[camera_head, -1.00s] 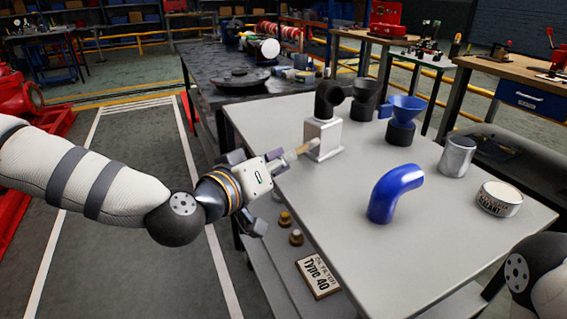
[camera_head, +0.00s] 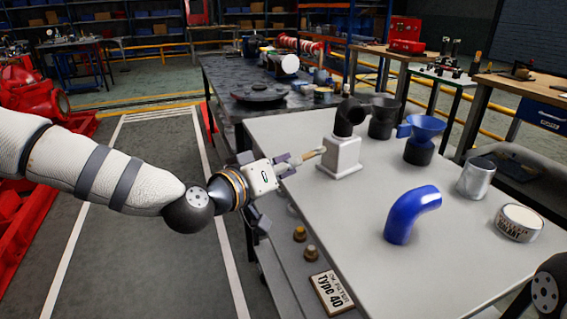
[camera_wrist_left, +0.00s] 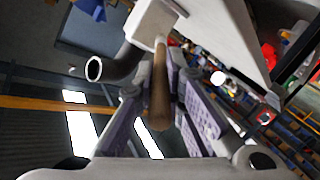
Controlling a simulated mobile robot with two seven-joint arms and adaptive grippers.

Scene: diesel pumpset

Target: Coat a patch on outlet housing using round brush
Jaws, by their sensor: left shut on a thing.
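My left gripper (camera_head: 285,166) is shut on a brush (camera_head: 313,154) with a wooden handle. The handle also shows between the fingers in the left wrist view (camera_wrist_left: 160,88). The brush's far end is close to a light grey box-shaped housing (camera_head: 341,157) with a black elbow pipe (camera_head: 350,117) on top. I cannot tell whether they touch. The bristles are not clear. The housing shows at the top of the left wrist view (camera_wrist_left: 150,22). A round tin (camera_head: 519,222) labelled sealant stands at the table's right. My right gripper is out of view.
The housing stands on a grey table (camera_head: 320,210). A Type 40 box (camera_head: 331,292) lies on the lower shelf. The table's front middle is clear.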

